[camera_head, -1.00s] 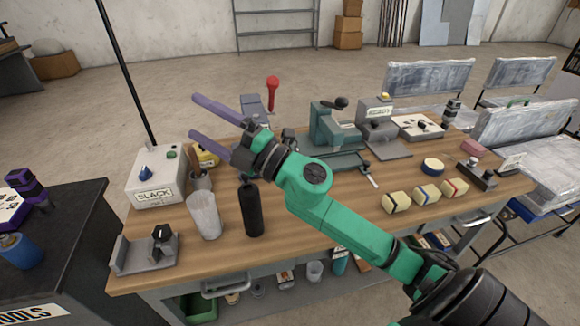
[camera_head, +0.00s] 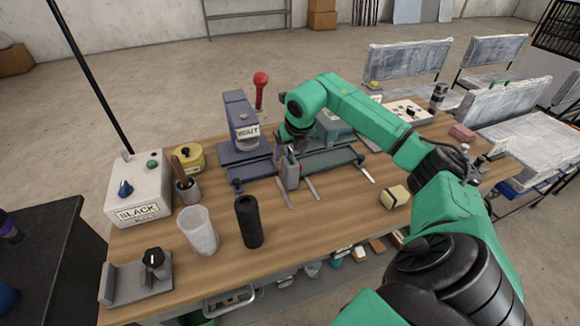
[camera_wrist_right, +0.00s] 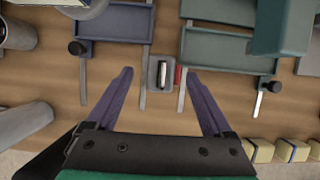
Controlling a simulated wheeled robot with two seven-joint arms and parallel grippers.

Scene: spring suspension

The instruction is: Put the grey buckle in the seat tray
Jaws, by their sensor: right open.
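My right gripper (camera_head: 289,152) has purple fingers and points down over the middle of the bench. It is open. In the right wrist view its fingers (camera_wrist_right: 160,76) lie either side of a small grey block with a pale metal bar, which looks like the grey buckle (camera_wrist_right: 160,66). In the head view the buckle (camera_head: 292,174) stands on the wood just below the gripper, partly hidden by it. I cannot tell whether the fingers touch it. A blue tray-like part (camera_head: 523,184) shows under the seat at right; I cannot tell if it is the seat tray. My left gripper is out of view.
A purple-blue fixture (camera_head: 240,130) and a green one (camera_head: 330,160) stand close behind the buckle, with metal strips beside it. A black cylinder (camera_head: 248,222), a pale cup (camera_head: 198,232) and the SLACK box (camera_head: 137,190) are at left. The front middle is clear.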

